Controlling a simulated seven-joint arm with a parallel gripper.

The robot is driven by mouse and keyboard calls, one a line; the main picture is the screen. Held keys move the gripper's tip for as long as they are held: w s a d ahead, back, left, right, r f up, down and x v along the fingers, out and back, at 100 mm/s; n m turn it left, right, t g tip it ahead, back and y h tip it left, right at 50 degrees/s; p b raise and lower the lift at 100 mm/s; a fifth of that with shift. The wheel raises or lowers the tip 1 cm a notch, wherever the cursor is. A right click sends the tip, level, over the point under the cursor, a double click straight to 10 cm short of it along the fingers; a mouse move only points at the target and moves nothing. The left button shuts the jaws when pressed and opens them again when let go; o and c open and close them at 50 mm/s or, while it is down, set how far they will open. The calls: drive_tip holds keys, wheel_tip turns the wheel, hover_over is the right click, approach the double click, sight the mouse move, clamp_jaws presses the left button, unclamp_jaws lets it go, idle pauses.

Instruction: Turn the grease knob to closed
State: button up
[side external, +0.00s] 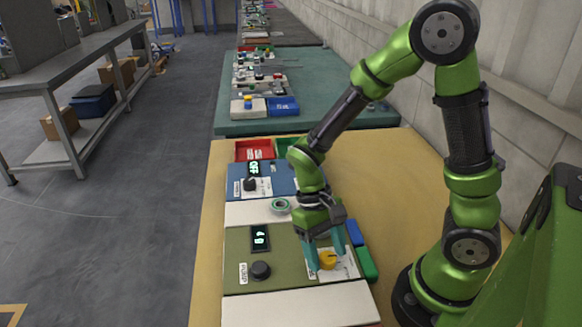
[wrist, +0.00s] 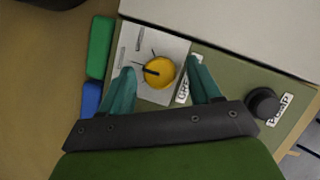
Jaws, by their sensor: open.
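The grease knob is the yellow round knob (side external: 328,260) on a white label plate at the right end of the olive panel. In the wrist view the yellow knob (wrist: 159,72) shows a dark pointer line aimed left. A label partly hidden by a finger stands beside it. My gripper (side external: 325,260) is open, with its teal fingers on either side of the knob. In the wrist view my gripper (wrist: 163,80) has one fingertip left of the knob and one right of it, with gaps visible. Whether the fingers touch the knob I cannot tell.
A black pump knob (side external: 261,270) and a lit display (side external: 260,238) sit on the same panel. Blue (side external: 354,233) and green (side external: 367,264) blocks lie beside the panel's right edge. A blue panel (side external: 275,180) with another black knob lies farther back. The tan table is bare at right.

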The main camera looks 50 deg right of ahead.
drive_tip(key=v, duration=1.7)
drive_tip(key=s+r+t, duration=0.4)
drive_tip(key=s+t, duration=0.1)
drive_tip(key=t, duration=0.6)
drive_tip(key=shift+r+y, duration=0.25)
drive_tip(key=shift+y, duration=0.05)
